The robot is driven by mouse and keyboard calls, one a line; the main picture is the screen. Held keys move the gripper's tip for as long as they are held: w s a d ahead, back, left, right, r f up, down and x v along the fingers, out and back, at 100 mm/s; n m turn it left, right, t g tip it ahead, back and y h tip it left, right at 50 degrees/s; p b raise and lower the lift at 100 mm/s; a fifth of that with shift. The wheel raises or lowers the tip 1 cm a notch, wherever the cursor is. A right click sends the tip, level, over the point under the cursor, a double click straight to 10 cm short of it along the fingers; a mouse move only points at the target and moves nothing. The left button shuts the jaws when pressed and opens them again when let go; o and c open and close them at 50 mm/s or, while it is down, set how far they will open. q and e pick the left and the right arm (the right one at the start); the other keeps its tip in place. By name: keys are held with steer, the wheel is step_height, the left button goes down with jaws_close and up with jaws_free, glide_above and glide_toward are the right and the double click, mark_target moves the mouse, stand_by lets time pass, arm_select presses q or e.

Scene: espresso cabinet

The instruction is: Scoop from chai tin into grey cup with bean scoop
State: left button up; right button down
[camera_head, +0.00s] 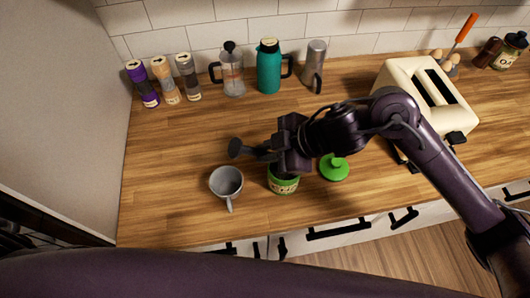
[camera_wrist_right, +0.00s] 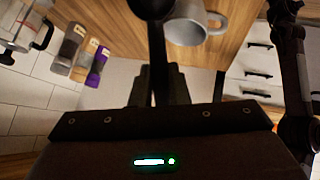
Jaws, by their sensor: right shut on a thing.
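The grey cup (camera_head: 227,184) stands upright on the counter with its handle toward the front; it also shows in the right wrist view (camera_wrist_right: 187,32). The green chai tin (camera_head: 284,185) stands to its right, its top partly hidden by my right gripper (camera_head: 268,153). That gripper is shut on the dark bean scoop (camera_head: 236,148), whose head points left and lies behind the cup in the picture. In the right wrist view the scoop (camera_wrist_right: 155,40) extends up from the fingers (camera_wrist_right: 158,92). I cannot see what the scoop holds. My left gripper is not in view.
A green lid (camera_head: 334,170) lies right of the tin. A cream toaster (camera_head: 408,82) stands further right. Several jars (camera_head: 165,80), a French press (camera_head: 232,75), a teal jug (camera_head: 269,70) and a grey flask (camera_head: 314,65) line the wall. The counter left of the cup is clear.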

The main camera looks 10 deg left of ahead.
steer(key=shift+w+d+f+m+g+y+b, duration=0.2)
steer(key=shift+d+f+y+b, duration=0.35)
steer(key=shift+b, duration=0.9)
steer(key=shift+w+d+f+m+g+y+b, duration=0.1)
steer(key=shift+d+f+m+y+b, duration=0.15)
steer(key=shift+f+y+b, duration=0.8)
steer(key=shift+d+f+h+b, duration=0.1)
steer(key=shift+f+h+b, duration=0.2)
steer(key=shift+f+b, duration=0.7)
steer(key=shift+w, duration=0.1)
